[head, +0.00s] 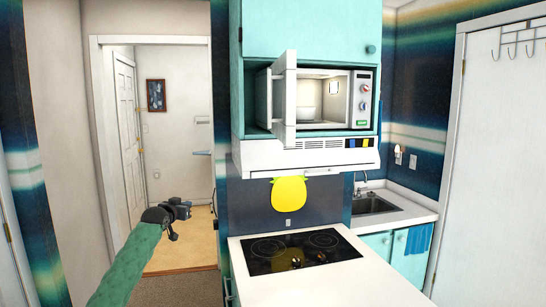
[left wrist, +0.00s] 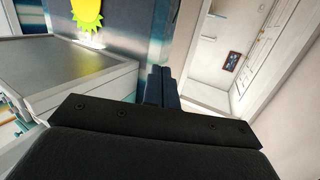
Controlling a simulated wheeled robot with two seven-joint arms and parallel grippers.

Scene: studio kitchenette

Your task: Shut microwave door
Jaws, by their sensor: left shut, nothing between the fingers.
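The white microwave (head: 355,101) sits in a teal cabinet niche above the range hood. Its door (head: 288,98) stands open, swung outward on the left side and seen nearly edge-on. My left gripper (head: 186,208) is in front of the doorway, left of the stove and well below and apart from the microwave door. It is shut and empty. The left wrist view shows its dark fingers (left wrist: 162,88) together. My right gripper is not in view.
The white range hood (head: 306,157) is right under the microwave. Below are a black cooktop (head: 300,250) on a white counter (head: 330,285) and a yellow pineapple-shaped item (head: 289,194) on the backsplash. A sink (head: 370,205) is at right. The space left of the counter is open.

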